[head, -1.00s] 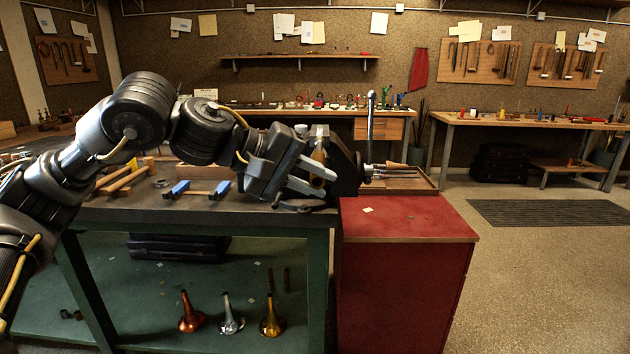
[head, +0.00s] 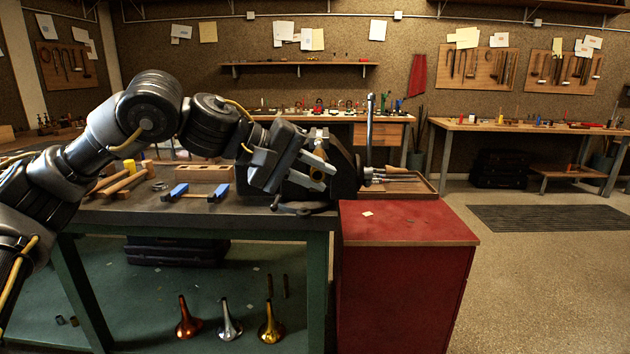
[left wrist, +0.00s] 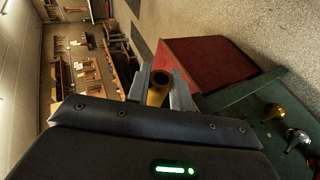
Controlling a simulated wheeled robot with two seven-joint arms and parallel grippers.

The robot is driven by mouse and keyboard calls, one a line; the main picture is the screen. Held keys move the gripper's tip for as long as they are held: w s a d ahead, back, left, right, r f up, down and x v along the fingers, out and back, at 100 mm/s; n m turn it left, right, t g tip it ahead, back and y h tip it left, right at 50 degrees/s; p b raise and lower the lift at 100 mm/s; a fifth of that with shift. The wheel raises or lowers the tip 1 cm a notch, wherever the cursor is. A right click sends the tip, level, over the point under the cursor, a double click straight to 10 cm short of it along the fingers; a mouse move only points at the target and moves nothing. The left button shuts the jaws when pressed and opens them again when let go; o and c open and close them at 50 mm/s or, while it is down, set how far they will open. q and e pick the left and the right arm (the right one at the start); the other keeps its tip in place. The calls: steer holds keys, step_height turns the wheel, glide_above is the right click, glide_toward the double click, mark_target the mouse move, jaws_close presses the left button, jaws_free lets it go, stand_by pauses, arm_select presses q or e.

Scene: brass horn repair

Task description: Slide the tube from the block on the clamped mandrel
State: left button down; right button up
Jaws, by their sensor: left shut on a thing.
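My left gripper (head: 325,178) is shut on a brass tube (head: 317,175), in front of the dark vise (head: 345,168) at the bench's right end. In the left wrist view the tube (left wrist: 159,88) sits between the two fingers, with its open round end showing. The tube is apart from the rod in the head view. A long wooden block (head: 205,173) lies on the bench behind the blue-ended clamps. My right gripper is not in view.
Two blue-ended clamps (head: 197,191) lie on the dark bench top (head: 130,211). A red cabinet (head: 408,220) stands right of the bench, with a wooden tray (head: 400,187) of handled tools behind it.

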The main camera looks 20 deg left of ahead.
arm_select(q)
steer(key=shift+w+a+f+b, duration=0.15)
steer(key=shift+w+b, duration=0.45)
steer(key=shift+b, duration=0.7)
steer(key=shift+w+r, duration=0.15)
steer(key=shift+r, duration=0.05)
steer(key=shift+w+a+r+p, duration=0.1)
steer(key=shift+w+p, duration=0.15)
steer(key=shift+p, duration=0.15)
steer(key=shift+w+a+p, duration=0.3)
steer(key=shift+w+p, duration=0.35)
steer(key=shift+w, duration=0.2)
steer(key=shift+w+f+b, duration=0.2)
steer(key=shift+w+b, duration=0.1)
steer(key=shift+w, duration=0.05)
steer(key=shift+w+a+b, duration=0.25)
steer(key=shift+w+b, duration=0.1)
steer(key=shift+w, duration=0.4)
steer(key=c, duration=1.1)
jaws_free()
steer(key=shift+r, duration=0.1)
steer(key=shift+c, duration=0.2)
